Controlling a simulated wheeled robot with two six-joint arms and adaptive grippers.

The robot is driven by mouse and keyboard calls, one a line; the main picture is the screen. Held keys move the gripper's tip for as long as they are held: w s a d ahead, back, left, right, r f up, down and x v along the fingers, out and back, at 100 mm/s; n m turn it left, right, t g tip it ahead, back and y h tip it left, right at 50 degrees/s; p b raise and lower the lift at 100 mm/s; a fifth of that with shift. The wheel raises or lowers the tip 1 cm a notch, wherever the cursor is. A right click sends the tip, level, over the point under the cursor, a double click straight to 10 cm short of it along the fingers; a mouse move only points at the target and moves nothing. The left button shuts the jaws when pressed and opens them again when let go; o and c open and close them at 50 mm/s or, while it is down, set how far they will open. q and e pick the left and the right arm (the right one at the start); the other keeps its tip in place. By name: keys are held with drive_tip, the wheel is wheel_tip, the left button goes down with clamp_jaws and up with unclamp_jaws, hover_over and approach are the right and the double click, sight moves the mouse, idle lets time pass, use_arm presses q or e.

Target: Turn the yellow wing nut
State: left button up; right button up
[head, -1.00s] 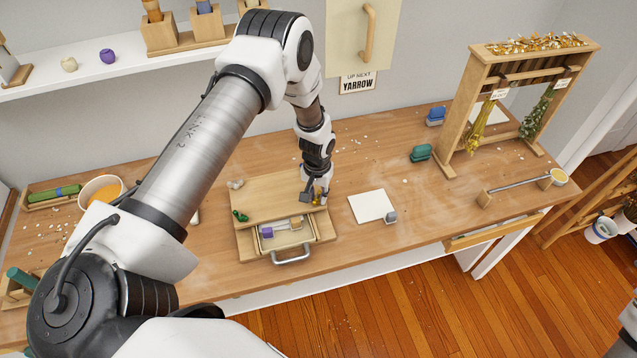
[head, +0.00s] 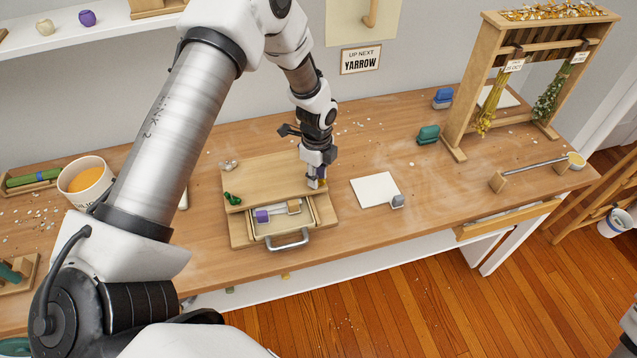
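A wooden press-like box (head: 265,178) with a lid board stands on the workbench. A small yellow piece, seemingly the yellow wing nut (head: 323,184), shows at the lid's right front corner, mostly hidden by my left gripper (head: 316,181). That gripper points down over this corner with its fingertips at the yellow piece. The fingers are small and overlap in view, so I cannot tell whether they are closed on it. A green wing nut (head: 232,198) sits at the lid's left front corner. A grey one (head: 228,165) is at the back left.
An open tray with a metal handle (head: 288,241) sticks out of the box front, holding a purple-ended tool (head: 263,215). A white tile (head: 375,190) lies to the right. A bucket of orange material (head: 86,181) stands left. A drying rack (head: 462,125) stands back right.

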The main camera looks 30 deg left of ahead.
use_arm(q)
drive_tip(key=o, duration=0.3)
wheel_tip(320, 180, up, 12)
idle(0.3)
